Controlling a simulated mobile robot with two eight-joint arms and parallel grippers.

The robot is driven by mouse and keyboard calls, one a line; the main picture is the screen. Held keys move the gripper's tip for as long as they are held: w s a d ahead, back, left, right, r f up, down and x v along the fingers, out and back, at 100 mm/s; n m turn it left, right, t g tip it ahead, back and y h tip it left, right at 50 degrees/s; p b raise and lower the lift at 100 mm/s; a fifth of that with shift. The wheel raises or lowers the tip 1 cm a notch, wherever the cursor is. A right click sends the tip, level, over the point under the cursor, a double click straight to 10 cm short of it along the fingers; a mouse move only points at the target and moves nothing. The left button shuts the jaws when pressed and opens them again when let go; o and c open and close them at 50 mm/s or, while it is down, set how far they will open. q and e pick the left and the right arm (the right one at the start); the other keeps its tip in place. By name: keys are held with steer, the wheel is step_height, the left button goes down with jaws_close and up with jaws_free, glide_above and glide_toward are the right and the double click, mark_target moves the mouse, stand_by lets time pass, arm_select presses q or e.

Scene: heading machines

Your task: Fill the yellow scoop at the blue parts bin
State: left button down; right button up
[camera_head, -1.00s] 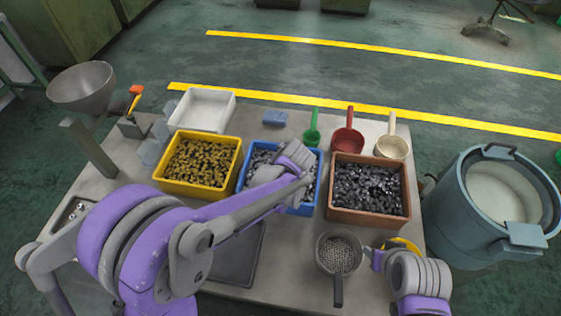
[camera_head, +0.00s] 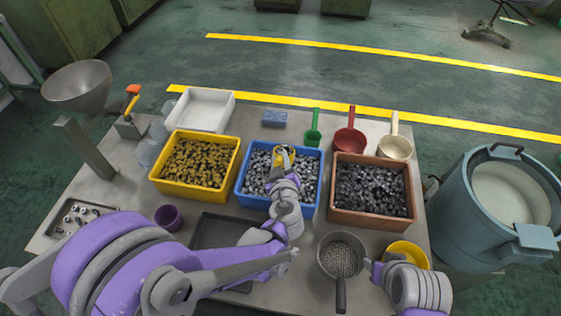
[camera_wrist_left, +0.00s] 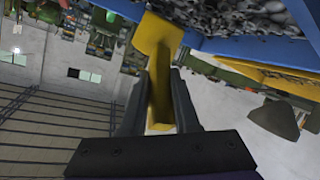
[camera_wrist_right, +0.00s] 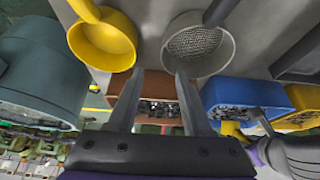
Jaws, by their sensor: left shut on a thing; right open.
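The blue parts bin (camera_head: 240,193) stands at the middle of the table, full of small grey metal parts. My left gripper (camera_head: 285,174) is over this bin, shut on the handle of the yellow scoop (camera_head: 278,152). The scoop's head is at the far middle of the bin; I cannot tell how deep it sits or how much it holds. In the left wrist view the yellow handle (camera_wrist_left: 160,98) lies between the fingers, with the parts beyond. My right gripper (camera_wrist_right: 155,80) is open and empty at the right front, near a yellow pan (camera_wrist_right: 103,42).
A yellow bin (camera_head: 160,187) of brass-coloured parts is left of the blue bin, a brown bin (camera_head: 372,222) of dark parts right. A sieve (camera_head: 340,250) lies in front. Green, red (camera_head: 348,142) and cream scoops lie behind. A dark tray (camera_head: 215,230) and purple cup (camera_head: 168,217) are nearer.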

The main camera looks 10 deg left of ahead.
arm_select(q)
steer(key=shift+t, duration=0.7)
steer(key=shift+s+r+p, duration=0.2)
steer(key=shift+r+p, duration=0.25)
steer(key=shift+r, duration=0.6)
steer(key=shift+s+r+p, duration=0.25)
steer(key=shift+r+p, duration=0.25)
steer(key=shift+r, duration=0.55)
steer(key=shift+s+r+p, duration=0.2)
steer(key=shift+r+p, duration=0.25)
steer(key=shift+r, duration=0.6)
arm_select(e)
steer(key=shift+w+r, duration=0.2)
steer(key=shift+r, duration=0.55)
steer(key=shift+w+r, duration=0.25)
steer(key=shift+r, duration=0.45)
steer(key=shift+w+r, duration=0.2)
steer(key=shift+r, duration=0.55)
